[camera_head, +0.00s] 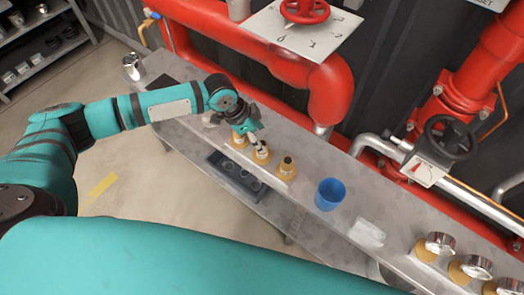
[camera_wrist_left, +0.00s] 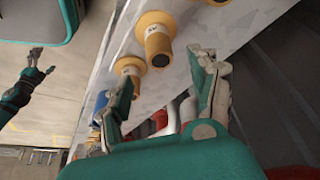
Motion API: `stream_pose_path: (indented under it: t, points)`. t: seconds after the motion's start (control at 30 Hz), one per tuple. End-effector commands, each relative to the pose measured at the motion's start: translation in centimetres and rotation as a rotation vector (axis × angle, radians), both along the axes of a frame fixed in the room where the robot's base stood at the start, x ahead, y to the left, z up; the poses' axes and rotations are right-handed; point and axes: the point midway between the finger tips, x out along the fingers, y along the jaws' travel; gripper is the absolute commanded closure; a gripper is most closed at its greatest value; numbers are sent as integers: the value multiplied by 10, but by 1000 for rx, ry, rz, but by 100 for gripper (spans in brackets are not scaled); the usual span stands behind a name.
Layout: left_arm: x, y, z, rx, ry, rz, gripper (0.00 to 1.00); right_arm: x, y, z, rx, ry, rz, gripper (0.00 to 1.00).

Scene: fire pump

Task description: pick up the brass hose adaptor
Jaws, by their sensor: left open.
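Three yellow-brass adaptors stand in a row on the grey bench (camera_head: 390,235) in the head view: a left one (camera_head: 238,141), a middle one (camera_head: 261,156) and a right one (camera_head: 287,169). I cannot tell which is the brass hose adaptor. My left gripper (camera_head: 254,146) is at the left and middle ones, partly covering them. In the left wrist view its fingers (camera_wrist_left: 165,82) are spread and empty, with one adaptor (camera_wrist_left: 157,38) just beyond the fingertips and another (camera_wrist_left: 130,68) beside the left finger. Contact cannot be told. My right gripper is not in view.
A blue cup (camera_head: 329,194) stands right of the adaptors. A dark tray (camera_head: 222,161) lies below the row. Red pipes (camera_head: 332,92) and a black handwheel (camera_head: 449,137) rise behind the bench.

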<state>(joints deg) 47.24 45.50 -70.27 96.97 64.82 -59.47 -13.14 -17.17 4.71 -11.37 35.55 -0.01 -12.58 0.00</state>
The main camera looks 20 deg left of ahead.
Motion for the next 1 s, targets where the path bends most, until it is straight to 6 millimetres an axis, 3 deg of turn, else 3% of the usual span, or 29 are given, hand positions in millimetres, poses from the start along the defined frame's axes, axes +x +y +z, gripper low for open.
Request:
stream_pose_path:
  t: [0.17, 0.5, 0.77, 1.0]
  points:
    - [1, -2, -11, 0, 2, 1, 38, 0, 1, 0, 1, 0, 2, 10]
    - [8, -10, -55, -1, 2, 0, 38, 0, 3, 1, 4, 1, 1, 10]
    - [9, -10, -58, 0, 0, 1, 38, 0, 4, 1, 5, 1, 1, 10]
    - [9, -10, -58, 0, 0, 1, 67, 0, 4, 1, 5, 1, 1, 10]
